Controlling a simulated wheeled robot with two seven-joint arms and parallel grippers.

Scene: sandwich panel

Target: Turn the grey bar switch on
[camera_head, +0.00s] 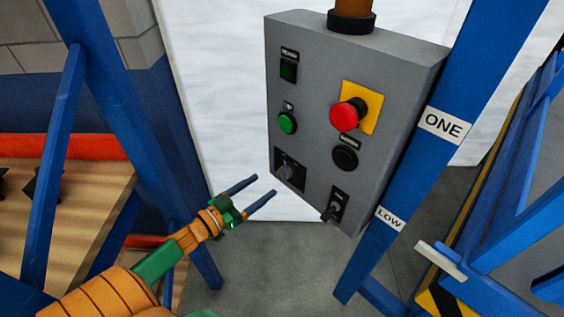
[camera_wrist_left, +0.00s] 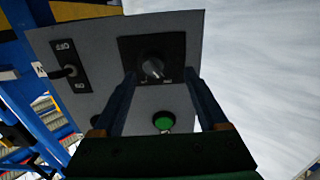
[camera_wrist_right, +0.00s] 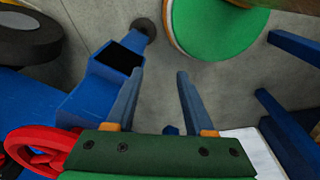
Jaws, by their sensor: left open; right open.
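The grey control box (camera_head: 320,110) hangs between blue posts. A grey bar-shaped rotary switch (camera_head: 289,171) on a black plate sits at its lower left. The switch also shows in the left wrist view (camera_wrist_left: 153,68), between the finger tips. My left gripper (camera_head: 264,186) is open and empty, to the left of and slightly below the switch, pointing at it. Its fingers look apart from the panel. My right gripper (camera_wrist_right: 160,62) is open and empty in the right wrist view, over the floor; it is out of the head view.
A toggle switch (camera_head: 331,209) is right of the rotary switch. A blue post (camera_head: 425,140) stands close to the right.

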